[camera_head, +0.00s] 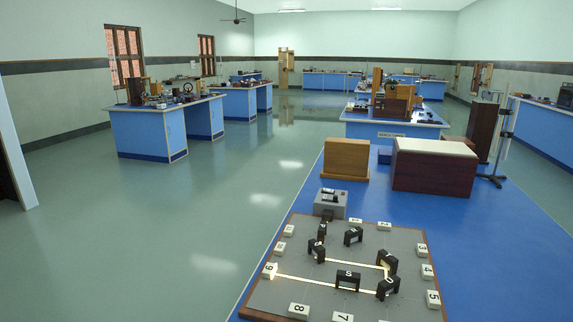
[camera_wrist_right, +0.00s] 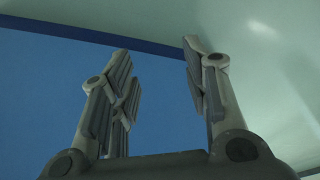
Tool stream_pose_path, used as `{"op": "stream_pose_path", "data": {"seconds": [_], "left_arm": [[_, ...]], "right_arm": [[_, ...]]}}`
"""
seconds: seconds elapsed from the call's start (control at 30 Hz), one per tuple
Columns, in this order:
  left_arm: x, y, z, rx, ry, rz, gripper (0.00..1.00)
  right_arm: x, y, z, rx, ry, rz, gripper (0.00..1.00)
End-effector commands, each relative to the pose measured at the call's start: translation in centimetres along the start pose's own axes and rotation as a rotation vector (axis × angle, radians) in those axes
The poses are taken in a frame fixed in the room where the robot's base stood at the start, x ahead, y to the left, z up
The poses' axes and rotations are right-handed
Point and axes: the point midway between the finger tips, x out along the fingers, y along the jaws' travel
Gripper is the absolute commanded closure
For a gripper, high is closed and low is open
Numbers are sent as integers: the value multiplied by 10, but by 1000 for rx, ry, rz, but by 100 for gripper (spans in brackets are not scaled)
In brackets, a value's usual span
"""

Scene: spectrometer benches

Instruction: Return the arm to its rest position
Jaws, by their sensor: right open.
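My right gripper (camera_wrist_right: 163,85) shows in the right wrist view with its two fingers spread apart and nothing between them. Behind the fingers are a plain blue surface and a pale greenish surface. Neither of my arms shows in the head view, so where the right gripper is relative to the bench cannot be told from there. My left gripper is in neither view.
A blue bench (camera_head: 405,215) carries a grey board (camera_head: 330,262) with several black holders, numbered white blocks and a bright beam path. A grey box (camera_head: 333,197), wooden box (camera_head: 346,159) and dark chest (camera_head: 433,170) stand behind. Open floor (camera_head: 200,225) lies left.

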Motion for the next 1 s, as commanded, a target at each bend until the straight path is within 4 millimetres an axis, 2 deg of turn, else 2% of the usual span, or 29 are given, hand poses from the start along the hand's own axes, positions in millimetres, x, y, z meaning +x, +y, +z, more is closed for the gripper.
{"op": "stream_pose_path", "data": {"seconds": [0.03,0.2,0.37,0.5,0.73,0.9,1.0], "left_arm": [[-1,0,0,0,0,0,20],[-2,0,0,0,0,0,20],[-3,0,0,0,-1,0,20],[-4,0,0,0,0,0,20],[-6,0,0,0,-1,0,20],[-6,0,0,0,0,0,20],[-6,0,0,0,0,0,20]], "right_arm": [[17,-1,13,-2,-16,-1,57],[64,-3,53,-8,-43,-4,57],[100,-5,98,-14,-68,-7,57],[122,-6,141,-19,-91,-9,57],[140,-6,199,-27,-117,-11,57],[142,-6,217,-29,-124,-11,57],[142,-6,219,-29,-124,-11,57]]}}
